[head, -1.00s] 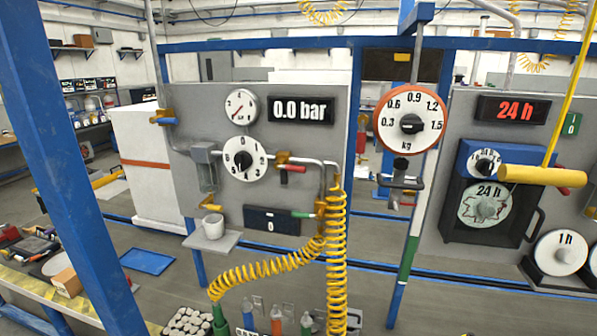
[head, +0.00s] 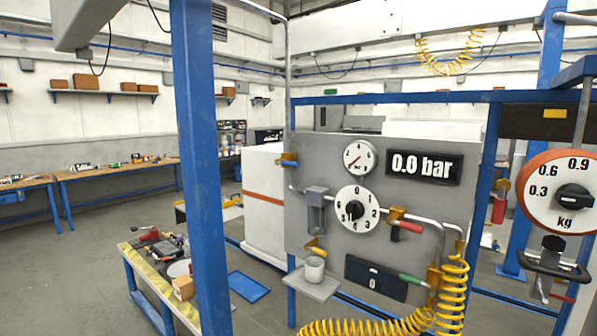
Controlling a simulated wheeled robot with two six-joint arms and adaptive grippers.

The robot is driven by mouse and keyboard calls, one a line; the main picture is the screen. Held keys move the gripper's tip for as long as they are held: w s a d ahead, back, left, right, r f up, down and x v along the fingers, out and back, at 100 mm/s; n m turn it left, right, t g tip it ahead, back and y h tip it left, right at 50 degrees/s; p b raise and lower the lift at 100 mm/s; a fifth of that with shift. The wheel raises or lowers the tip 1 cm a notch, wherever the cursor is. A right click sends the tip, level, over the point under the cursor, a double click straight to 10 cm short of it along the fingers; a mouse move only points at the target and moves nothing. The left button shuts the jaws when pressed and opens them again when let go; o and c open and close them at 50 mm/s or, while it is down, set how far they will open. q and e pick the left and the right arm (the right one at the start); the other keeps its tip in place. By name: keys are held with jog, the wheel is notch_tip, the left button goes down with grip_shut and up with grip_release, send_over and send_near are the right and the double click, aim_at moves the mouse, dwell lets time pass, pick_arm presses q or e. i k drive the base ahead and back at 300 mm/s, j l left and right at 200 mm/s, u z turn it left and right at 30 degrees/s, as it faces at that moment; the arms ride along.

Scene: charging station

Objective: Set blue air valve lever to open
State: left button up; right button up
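The blue air valve lever (head: 287,162) is a small blue handle on a brass valve at the upper left edge of the grey panel (head: 412,215). The valve sits on the vertical grey pipe (head: 290,110). The lever appears to lie roughly level, across the pipe, though it is small here. The display (head: 424,167) reads 0.0 bar, and the small pressure gauge (head: 359,159) sits beside it. Neither of my grippers is in view.
A blue post (head: 202,190) stands left of the panel. A workbench (head: 150,290) stands lower left.

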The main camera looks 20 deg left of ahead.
aim_at(282, 162)
jog(key=i+u, duration=0.2)
jog(key=u, duration=0.2)
jog(key=i+u, duration=0.2)
jog(key=u, duration=0.2)
jog(key=i+u, duration=0.2)
jog(key=u, duration=0.25)
